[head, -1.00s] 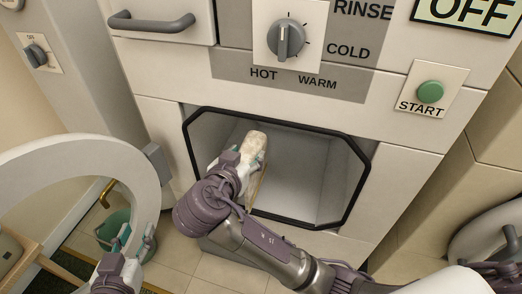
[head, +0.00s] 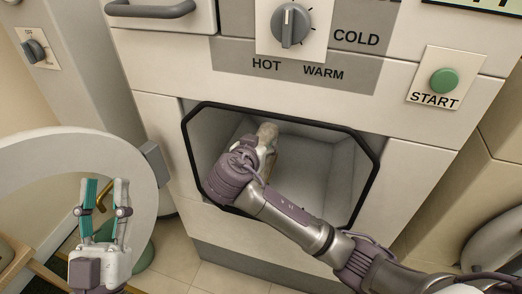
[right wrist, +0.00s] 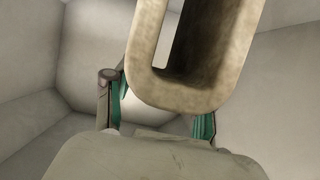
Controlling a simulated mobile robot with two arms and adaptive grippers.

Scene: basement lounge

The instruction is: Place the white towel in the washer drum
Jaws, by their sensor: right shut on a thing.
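The washer drum (head: 320,160) is a grey, faceted cavity behind a black-rimmed opening in the head view. My right arm reaches through the opening. My right gripper (head: 262,152) is inside the drum, shut on the towel (head: 268,133), which looks off-white to beige. In the right wrist view, the towel (right wrist: 190,97) is a thick folded loop with a dark gap, between the teal-padded fingers (right wrist: 160,115). Pale drum walls surround it; the gap below the towel cannot be judged. My left gripper (head: 104,205) is open and empty, fingers upward, outside at lower left.
The round washer door (head: 60,146) stands open at the left, hinged beside the opening. A dial (head: 290,25) and green START button (head: 443,80) are above. A drawer handle (head: 150,10) juts out at upper left. Tiled floor (head: 165,265) shows below.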

